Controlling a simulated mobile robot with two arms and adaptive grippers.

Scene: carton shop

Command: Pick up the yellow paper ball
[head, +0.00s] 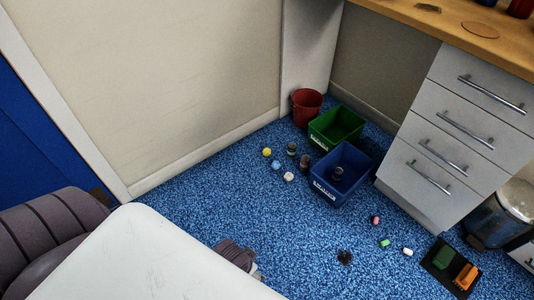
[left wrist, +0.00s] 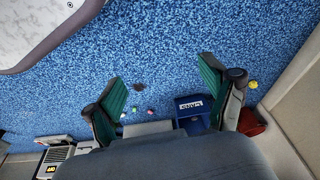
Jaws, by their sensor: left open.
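The yellow paper ball (head: 267,152) lies on the blue carpet near the wall, left of the bins. In the left wrist view the yellow ball (left wrist: 252,84) is small and far off, just right of the right-hand finger. My left gripper (left wrist: 158,78) is open, its two green-padded fingers wide apart with nothing held between them. The ball is outside the jaws and well beyond them. In the head view the left gripper is mostly hidden behind a pale panel. My right gripper is not in view.
Near the ball are a blue paper ball (head: 276,165), a whitish ball (head: 289,177), small cans (head: 292,148), a red bin (head: 306,108), a green bin (head: 350,121) and a blue bin (head: 359,162). A drawer cabinet (head: 428,185) stands right. Carpet in front is mostly clear.

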